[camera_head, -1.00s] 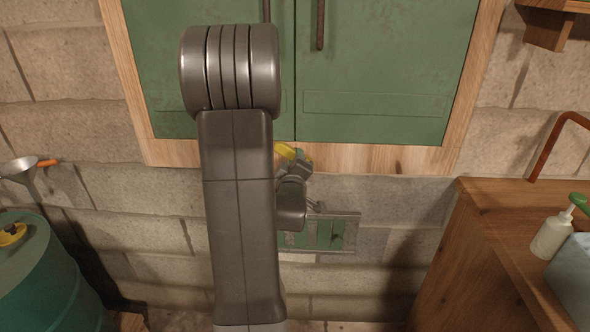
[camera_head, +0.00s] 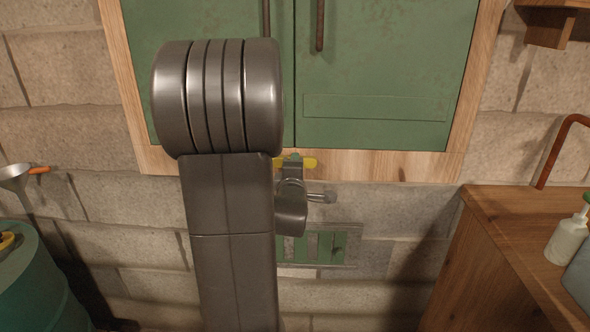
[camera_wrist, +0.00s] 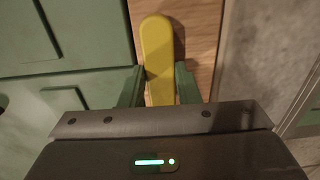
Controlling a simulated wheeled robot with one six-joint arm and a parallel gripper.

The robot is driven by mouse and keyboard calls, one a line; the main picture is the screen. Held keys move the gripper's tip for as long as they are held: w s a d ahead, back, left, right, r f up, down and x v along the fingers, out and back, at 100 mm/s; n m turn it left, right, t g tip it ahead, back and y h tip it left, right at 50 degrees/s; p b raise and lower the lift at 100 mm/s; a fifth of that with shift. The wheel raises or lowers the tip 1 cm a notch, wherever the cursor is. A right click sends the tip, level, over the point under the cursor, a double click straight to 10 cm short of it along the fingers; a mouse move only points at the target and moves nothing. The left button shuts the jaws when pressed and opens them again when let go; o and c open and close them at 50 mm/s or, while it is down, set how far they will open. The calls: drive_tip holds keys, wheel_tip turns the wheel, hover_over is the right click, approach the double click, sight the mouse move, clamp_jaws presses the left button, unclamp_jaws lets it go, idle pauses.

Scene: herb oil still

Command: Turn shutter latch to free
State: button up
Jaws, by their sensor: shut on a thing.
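The shutter latch (camera_head: 309,163) is a yellow bar on the wooden frame just below the green shutter doors (camera_head: 372,75). It lies level, along the frame's lower rail. My gripper (camera_head: 295,160) is at the latch in the head view, partly hidden by my own arm. In the wrist view, my gripper (camera_wrist: 159,88) has its two green fingers shut on either side of the yellow latch (camera_wrist: 157,50). The latch's rounded end sticks out past the fingertips, over the wood. The latch's left part is mostly hidden in the head view.
A small green louvred vent (camera_head: 325,246) is in the block wall below the latch. A wooden bench (camera_head: 500,225) with a pump bottle (camera_head: 567,240) stands at right. A green drum (camera_head: 30,285) and a funnel (camera_head: 15,178) are at left. The wall beside the latch is clear.

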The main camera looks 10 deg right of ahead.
idle(0.3)
drive_tip(key=o, duration=1)
drive_tip(key=v, duration=1.3)
drive_tip(key=shift+s+a, duration=0.1)
drive_tip(key=shift+s, duration=0.3)
drive_tip(key=shift+w, duration=0.1)
drive_tip(key=x, duration=1.3)
drive_tip(key=shift+w, duration=0.35)
drive_tip(key=shift+s, duration=0.15)
